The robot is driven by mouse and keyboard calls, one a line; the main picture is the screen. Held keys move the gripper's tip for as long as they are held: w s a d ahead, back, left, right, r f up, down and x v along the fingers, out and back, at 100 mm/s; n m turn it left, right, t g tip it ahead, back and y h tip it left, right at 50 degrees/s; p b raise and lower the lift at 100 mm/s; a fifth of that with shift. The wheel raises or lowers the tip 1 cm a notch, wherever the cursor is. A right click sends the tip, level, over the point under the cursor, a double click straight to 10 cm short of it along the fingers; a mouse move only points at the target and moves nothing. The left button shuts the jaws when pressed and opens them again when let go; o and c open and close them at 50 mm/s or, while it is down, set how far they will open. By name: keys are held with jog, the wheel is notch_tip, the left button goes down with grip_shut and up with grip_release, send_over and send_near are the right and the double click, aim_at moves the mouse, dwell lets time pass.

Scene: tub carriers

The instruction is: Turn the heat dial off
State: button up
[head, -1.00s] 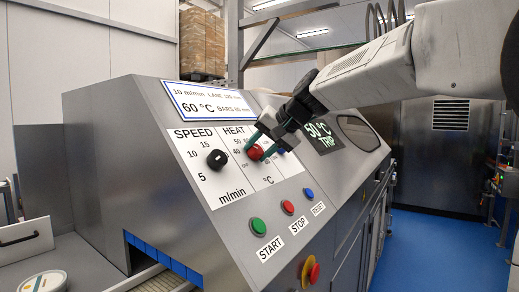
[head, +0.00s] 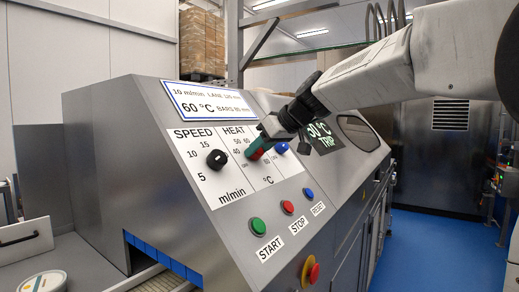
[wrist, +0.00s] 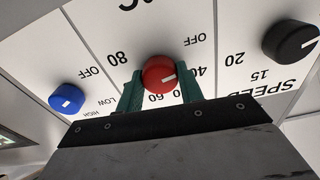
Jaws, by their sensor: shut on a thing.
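The red heat dial (wrist: 159,74) sits on the white HEAT scale of the sloped panel. In the wrist view, both green fingers of my gripper (wrist: 160,90) stand on either side of it, shut on it. Its white mark points right in that view, towards the 40; the OFF label (wrist: 194,41) lies up and right of the dial. In the head view my gripper (head: 258,148) reaches in from the right and hides most of the dial.
The black speed dial (head: 217,159) is left of the heat dial, and a blue dial (head: 281,148) is close on its right. Green START (head: 258,224), red STOP (head: 288,207) and blue RESET (head: 308,194) buttons sit below. A red-and-yellow emergency button (head: 311,271) is lower down.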

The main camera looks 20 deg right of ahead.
jog(key=shift+n, duration=0.8)
jog(key=o, duration=1)
jog(key=v, duration=0.7)
jog(key=shift+s+d+r, duration=0.2)
jog(key=shift+r, duration=0.1)
